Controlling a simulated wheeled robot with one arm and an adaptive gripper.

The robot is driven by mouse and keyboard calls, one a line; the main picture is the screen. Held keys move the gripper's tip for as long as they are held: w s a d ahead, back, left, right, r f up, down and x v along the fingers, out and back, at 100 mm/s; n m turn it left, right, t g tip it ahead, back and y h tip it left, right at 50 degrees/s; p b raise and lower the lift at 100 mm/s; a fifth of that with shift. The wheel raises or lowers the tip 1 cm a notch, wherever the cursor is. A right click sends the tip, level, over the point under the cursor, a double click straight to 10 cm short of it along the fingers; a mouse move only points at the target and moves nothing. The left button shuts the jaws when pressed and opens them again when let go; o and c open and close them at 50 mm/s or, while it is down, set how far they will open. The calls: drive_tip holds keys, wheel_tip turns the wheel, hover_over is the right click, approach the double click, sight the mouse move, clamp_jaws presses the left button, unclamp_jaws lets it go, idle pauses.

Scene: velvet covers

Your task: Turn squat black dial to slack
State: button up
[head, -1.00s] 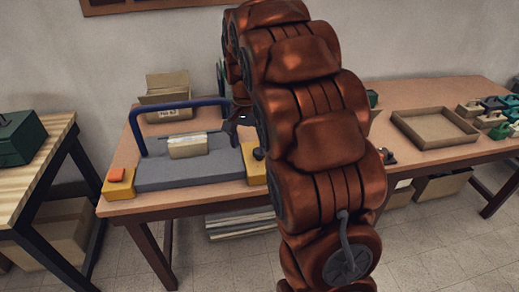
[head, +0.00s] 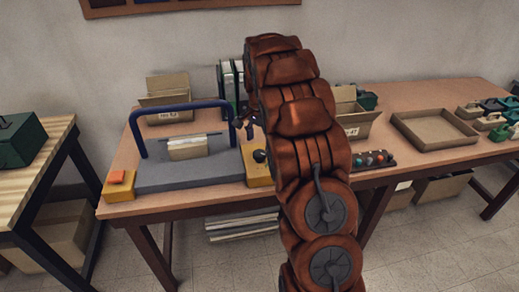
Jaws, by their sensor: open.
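The squat black dial (head: 260,156) sits on top of the yellow block (head: 257,170) at the right end of the grey machine (head: 190,175). A blue hoop (head: 180,105) arches over the machine, and a pale book or folder (head: 187,148) stands in its middle. The dial's marks are too small to read.
My arm covers the table just right of the dial. Behind stand a cardboard box (head: 167,103) and green-and-white binders (head: 232,82). To the right are another box (head: 352,115), a strip of coloured knobs (head: 374,159) and an empty tray (head: 434,130).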

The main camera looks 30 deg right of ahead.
sight(259, 153)
drive_tip(key=shift+f+p, duration=0.5)
drive_tip(key=shift+f, duration=1.8)
drive_tip(key=shift+c, duration=0.4)
drive_tip(key=c, duration=1.1)
